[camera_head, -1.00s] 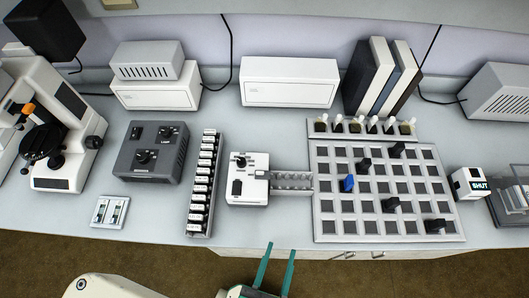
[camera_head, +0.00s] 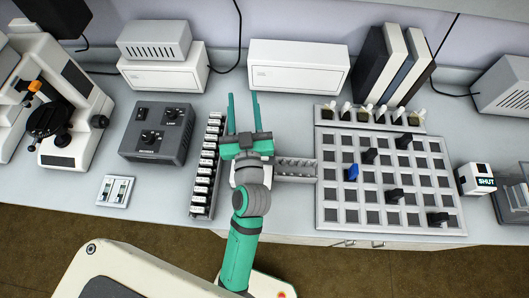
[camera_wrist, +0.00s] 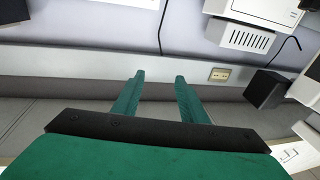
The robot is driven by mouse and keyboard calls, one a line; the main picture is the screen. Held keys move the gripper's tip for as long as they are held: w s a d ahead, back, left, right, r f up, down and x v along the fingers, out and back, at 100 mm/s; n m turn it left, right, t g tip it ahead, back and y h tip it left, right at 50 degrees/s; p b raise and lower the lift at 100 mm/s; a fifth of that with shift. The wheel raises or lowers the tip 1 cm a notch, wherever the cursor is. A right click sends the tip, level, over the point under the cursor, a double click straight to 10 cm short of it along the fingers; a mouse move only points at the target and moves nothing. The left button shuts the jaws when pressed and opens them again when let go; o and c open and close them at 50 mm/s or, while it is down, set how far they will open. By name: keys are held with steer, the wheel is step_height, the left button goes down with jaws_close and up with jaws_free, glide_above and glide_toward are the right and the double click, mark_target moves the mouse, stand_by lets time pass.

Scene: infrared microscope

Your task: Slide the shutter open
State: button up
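My gripper (camera_head: 243,97) is open and empty, its two green fingers apart and pointing to the back of the bench. It is above the white control box, which it and my arm mostly hide in the head view. A grey slotted metal strip (camera_head: 297,166) sticks out from the right of that box toward the grid board. A small white box (camera_head: 476,180) at the right has a dark display reading SHUT. I cannot tell which part is the sliding shutter. In the wrist view my gripper (camera_wrist: 159,78) has nothing between its fingers.
A grid board (camera_head: 390,222) with several dark knobs and one blue knob (camera_head: 351,172) lies right of the strip. A rack of labelled slides (camera_head: 203,190) stands close on the left. A grey control unit (camera_head: 157,131) and a microscope (camera_head: 68,150) are farther left.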

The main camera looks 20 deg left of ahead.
steer(key=w+a+r+n+g+y, duration=0.1)
steer(key=a+r+n+g+y, duration=0.5)
steer(key=a+r+n, duration=0.45)
steer(key=s+a+r+n+g+y, duration=0.2)
steer(key=s+a+n+g, duration=0.15)
steer(key=n, duration=0.35)
steer(key=n+g+h, duration=0.8)
steer(key=n+h, duration=0.8)
steer(key=h, duration=0.1)
glide_above(267, 163)
steer(key=a, duration=0.1)
step_height(267, 163, down, 15)
steer(key=f, duration=1)
steer(key=shift+w+f, duration=0.2)
steer(key=shift+w, duration=0.2)
jaws_close()
